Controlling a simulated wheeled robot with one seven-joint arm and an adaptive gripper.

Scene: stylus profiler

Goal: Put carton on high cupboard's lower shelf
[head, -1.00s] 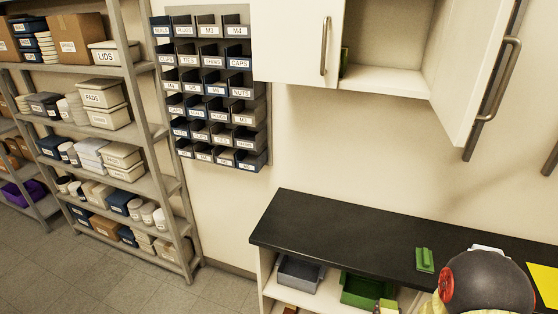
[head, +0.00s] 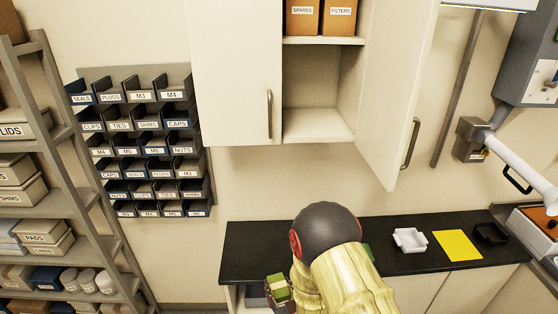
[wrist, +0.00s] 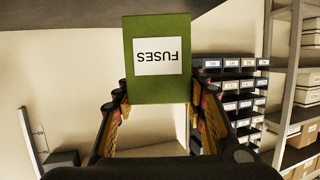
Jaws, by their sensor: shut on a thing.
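The carton is a green box with a white FUSES label, which reads upside down in the wrist view (wrist: 158,88). My gripper (wrist: 160,97) is shut on it, with one finger on each side. In the head view the carton (head: 278,290) shows small at the bottom, in front of the counter and below cupboard height, partly cut off by my arm. The high cupboard (head: 232,70) hangs on the wall. Its right door (head: 395,100) stands open and its left door is shut. The visible part of its lower shelf (head: 318,125) is bare.
Boxes labelled SPARES (head: 302,18) and FILTERS (head: 339,18) stand on the cupboard's upper shelf. The black counter (head: 255,245) below bears a white tray (head: 410,240), a yellow sheet (head: 458,246) and a black tray (head: 490,233). Labelled bins (head: 140,140) hang left of the cupboard.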

